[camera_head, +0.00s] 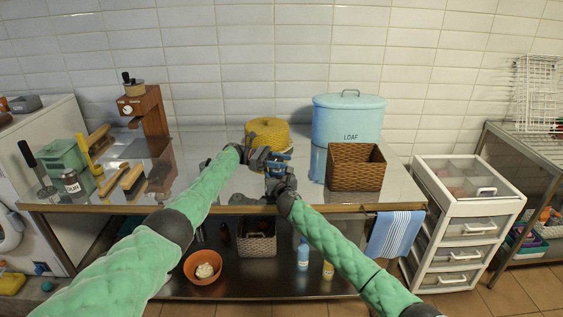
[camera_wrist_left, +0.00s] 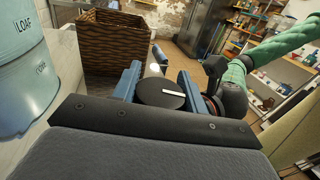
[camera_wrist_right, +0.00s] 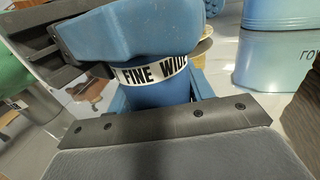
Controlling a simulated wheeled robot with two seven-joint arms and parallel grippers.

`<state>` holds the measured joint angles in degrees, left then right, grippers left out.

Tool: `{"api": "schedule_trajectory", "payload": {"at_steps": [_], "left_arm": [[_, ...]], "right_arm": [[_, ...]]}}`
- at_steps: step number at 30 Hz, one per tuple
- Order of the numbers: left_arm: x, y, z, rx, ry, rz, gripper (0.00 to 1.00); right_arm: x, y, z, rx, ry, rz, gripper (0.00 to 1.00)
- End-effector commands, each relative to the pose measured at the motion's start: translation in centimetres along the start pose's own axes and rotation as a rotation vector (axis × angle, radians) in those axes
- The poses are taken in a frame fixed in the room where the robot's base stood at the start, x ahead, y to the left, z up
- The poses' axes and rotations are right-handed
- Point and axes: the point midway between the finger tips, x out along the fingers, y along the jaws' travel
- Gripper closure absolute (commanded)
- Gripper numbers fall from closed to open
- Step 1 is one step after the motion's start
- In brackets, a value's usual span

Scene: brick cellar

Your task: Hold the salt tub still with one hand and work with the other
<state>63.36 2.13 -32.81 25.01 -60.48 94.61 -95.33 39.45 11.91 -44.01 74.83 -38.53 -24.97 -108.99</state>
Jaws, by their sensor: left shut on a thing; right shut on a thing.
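The salt tub is a blue cylinder (camera_wrist_right: 158,92) with a white band whose visible letters read "FINE WID". My right gripper (camera_head: 278,180) is shut on the tub's body, above the worktop's front edge. My left gripper (camera_head: 277,158) is at the tub's top, just above the right one. In the left wrist view its blue fingers (camera_wrist_left: 158,88) close around a dark round lid (camera_wrist_left: 158,95) with a pale stripe. In the head view the two grippers hide most of the tub. I cannot tell whether the lid is loose or seated.
A striped towel (camera_head: 396,234) hangs at the front right.

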Motion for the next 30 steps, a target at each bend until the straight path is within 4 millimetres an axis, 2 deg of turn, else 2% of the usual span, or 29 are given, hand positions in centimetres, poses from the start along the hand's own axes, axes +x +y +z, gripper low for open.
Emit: {"api": "schedule_trajectory", "payload": {"at_steps": [22,23,26,30], "left_arm": [[-0.09,-0.3,-0.22,-0.003,-0.001,-0.046,0.8],[-0.09,-0.3,-0.22,-0.003,-0.001,-0.046,0.55],[-0.09,-0.29,-0.16,-0.002,-0.001,-0.046,0.36],[-0.1,-0.27,-0.08,-0.001,-0.001,-0.046,0.35]], "right_arm": [[-0.01,0.22,0.06,0.001,-0.001,0.003,0.74],[-0.01,0.22,0.06,0.001,-0.001,0.003,0.74],[0.0,0.19,0.06,0.001,-0.001,0.003,0.74],[-0.01,0.16,0.03,0.001,-0.001,0.002,0.74]]}}
